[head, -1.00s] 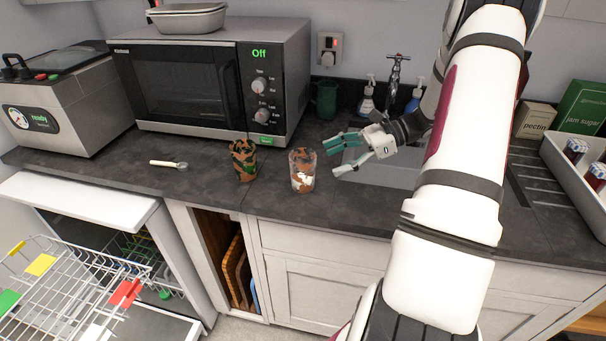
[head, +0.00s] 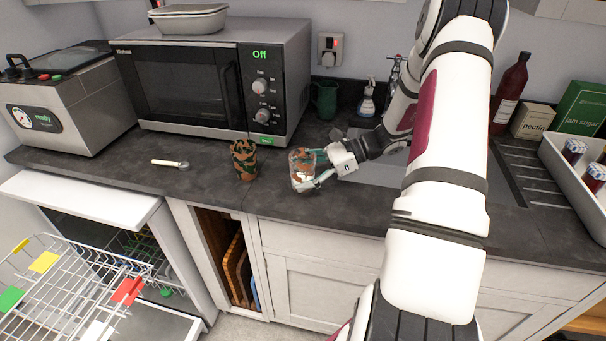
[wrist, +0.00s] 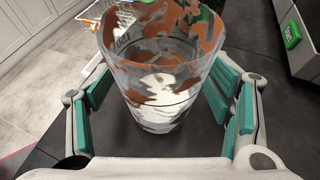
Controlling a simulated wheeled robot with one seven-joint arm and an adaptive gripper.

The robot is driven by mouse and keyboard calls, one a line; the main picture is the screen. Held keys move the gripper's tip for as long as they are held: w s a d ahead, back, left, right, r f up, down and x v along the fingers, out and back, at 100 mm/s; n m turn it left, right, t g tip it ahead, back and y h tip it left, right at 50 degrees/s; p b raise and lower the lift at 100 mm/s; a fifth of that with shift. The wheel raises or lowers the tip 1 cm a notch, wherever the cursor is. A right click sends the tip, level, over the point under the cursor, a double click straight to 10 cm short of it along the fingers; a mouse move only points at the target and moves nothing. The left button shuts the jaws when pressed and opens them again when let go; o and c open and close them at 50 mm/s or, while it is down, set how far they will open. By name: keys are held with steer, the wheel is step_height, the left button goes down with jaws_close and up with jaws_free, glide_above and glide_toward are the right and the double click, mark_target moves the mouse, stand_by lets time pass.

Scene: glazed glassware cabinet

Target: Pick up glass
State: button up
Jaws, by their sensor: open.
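The glass (head: 302,172) stands upright on the dark worktop, clear with brown patches and something white inside. It also fills the middle of the wrist view (wrist: 160,80). My gripper (head: 312,170) is at the right side of the glass, its green-padded fingers reaching around it. In the wrist view my gripper (wrist: 165,105) is open, with one finger on each side of the glass. A gap shows at the left pads; the right pads are very close to the glass, and I cannot tell whether they touch.
A patterned green and brown cup (head: 243,160) stands left of the glass. Behind is a microwave (head: 210,80); a green mug (head: 325,99) and a soap bottle (head: 367,98) stand farther back. A spoon (head: 170,163) lies at left. An open dishwasher rack (head: 75,285) is below left.

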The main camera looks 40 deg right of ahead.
steer(key=shift+c, duration=0.3)
steer(key=c, duration=1.4)
steer(key=shift+r, duration=0.2)
